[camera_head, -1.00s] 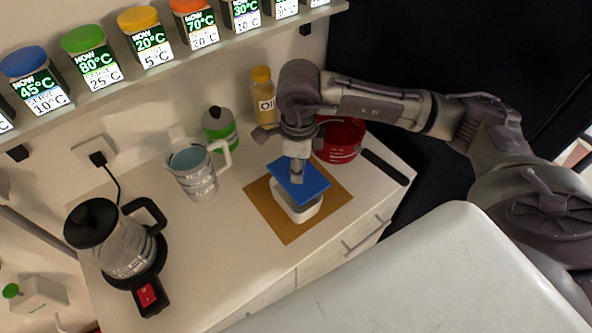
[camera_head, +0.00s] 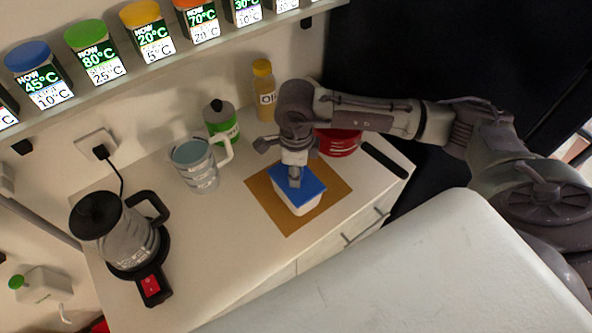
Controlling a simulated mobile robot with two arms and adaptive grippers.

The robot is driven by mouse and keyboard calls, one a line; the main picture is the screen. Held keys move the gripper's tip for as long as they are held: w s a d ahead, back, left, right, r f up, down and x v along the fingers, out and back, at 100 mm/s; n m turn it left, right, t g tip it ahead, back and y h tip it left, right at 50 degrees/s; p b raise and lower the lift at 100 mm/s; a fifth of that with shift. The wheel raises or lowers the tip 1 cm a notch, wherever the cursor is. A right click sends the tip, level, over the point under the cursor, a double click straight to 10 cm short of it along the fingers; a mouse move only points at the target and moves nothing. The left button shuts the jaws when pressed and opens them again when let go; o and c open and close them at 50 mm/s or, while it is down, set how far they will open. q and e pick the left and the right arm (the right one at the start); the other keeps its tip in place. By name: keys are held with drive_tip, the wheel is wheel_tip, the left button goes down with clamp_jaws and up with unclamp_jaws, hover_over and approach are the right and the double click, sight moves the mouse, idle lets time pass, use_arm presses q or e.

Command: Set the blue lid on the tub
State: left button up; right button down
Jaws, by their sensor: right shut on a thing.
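The blue lid (camera_head: 311,188) lies over the top of the white tub (camera_head: 303,207), looking roughly aligned with its rim. Whether it sits fully down all round I cannot tell. The tub stands on a brown mat (camera_head: 263,194) on the counter. My right gripper (camera_head: 295,183) points down from above and is shut on the lid near its middle; the fingertips are partly hidden. My left gripper is not in view.
A red pot (camera_head: 338,143) with a black handle stands behind my right arm. An oil bottle (camera_head: 264,95), a green-labelled bottle (camera_head: 222,125), a measuring jug (camera_head: 197,168) and a kettle (camera_head: 125,240) stand along the counter.

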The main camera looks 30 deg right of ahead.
drive_tip(key=shift+f, duration=0.25)
drive_tip(key=c, duration=0.8)
unclamp_jaws()
drive_tip(key=shift+c, duration=0.2)
drive_tip(key=shift+r, duration=0.15)
drive_tip(key=shift+r+p, duration=0.3)
drive_tip(key=shift+r, duration=0.05)
drive_tip(key=shift+r+p, duration=0.5)
drive_tip(key=shift+p, duration=0.1)
drive_tip(key=shift+w+r+b, duration=0.1)
drive_tip(key=shift+r+b, duration=0.25)
drive_tip(key=shift+b, duration=0.5)
wheel_tip(320, 180, up, 11)
drive_tip(key=b, duration=0.2)
drive_tip(key=shift+f+b, duration=0.2)
drive_tip(key=shift+b, duration=0.2)
